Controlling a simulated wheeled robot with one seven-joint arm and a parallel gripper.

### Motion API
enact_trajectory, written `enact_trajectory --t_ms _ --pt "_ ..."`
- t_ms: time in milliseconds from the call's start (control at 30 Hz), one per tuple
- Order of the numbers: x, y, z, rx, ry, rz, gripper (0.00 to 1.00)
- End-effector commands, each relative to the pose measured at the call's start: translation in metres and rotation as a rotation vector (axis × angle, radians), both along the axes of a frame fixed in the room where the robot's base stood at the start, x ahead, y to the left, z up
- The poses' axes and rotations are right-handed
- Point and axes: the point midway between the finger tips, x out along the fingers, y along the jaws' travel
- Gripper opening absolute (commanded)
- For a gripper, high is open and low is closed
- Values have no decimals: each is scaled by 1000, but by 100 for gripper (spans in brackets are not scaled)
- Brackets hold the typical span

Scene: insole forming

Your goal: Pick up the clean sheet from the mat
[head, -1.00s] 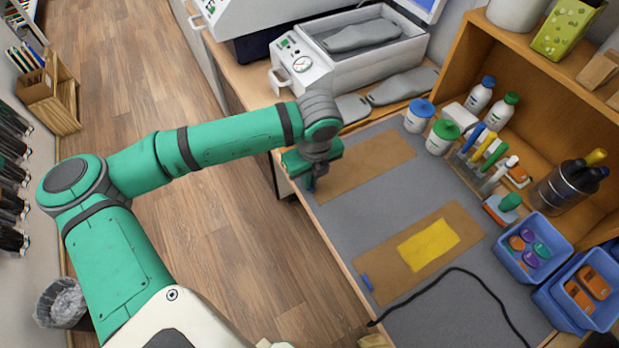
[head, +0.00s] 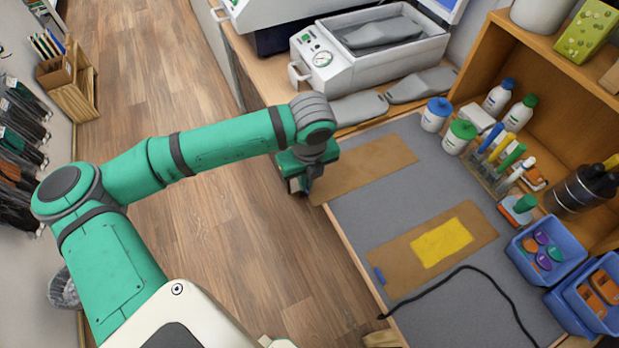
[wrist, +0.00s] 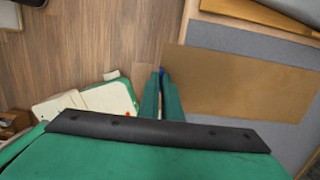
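The clean sheet (head: 365,169) is a plain brown rectangle lying over the far left part of the grey mat (head: 400,203). It also shows at the right in the wrist view (wrist: 235,85), with its near end sticking out past the table's edge. My gripper (head: 300,188) is at that overhanging left end. In the wrist view my gripper's two green fingers (wrist: 160,78) are close together, with a bit of blue at their tips by the sheet's end. They appear shut on the sheet's end; the exact contact is small and partly hidden.
A second brown sheet (head: 400,268) with a yellow patch (head: 442,243) and a blue tab lies nearer on the mat. A black cable (head: 440,287) curves beside it. Jars, bottles and blue bins (head: 540,250) line the right. A grey-white press (head: 370,50) stands behind. Open floor lies left.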

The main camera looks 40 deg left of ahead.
Motion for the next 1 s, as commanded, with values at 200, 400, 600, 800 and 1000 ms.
enact_trajectory --t_ms 200,400,600,800,1000 --pt "-7 3 0 0 0 -12 0" --pt "-9 4 0 0 0 -16 0" --pt "-9 4 0 0 0 -16 0" --pt "-9 5 0 0 0 -16 26" --pt "-9 4 0 0 0 -16 26"
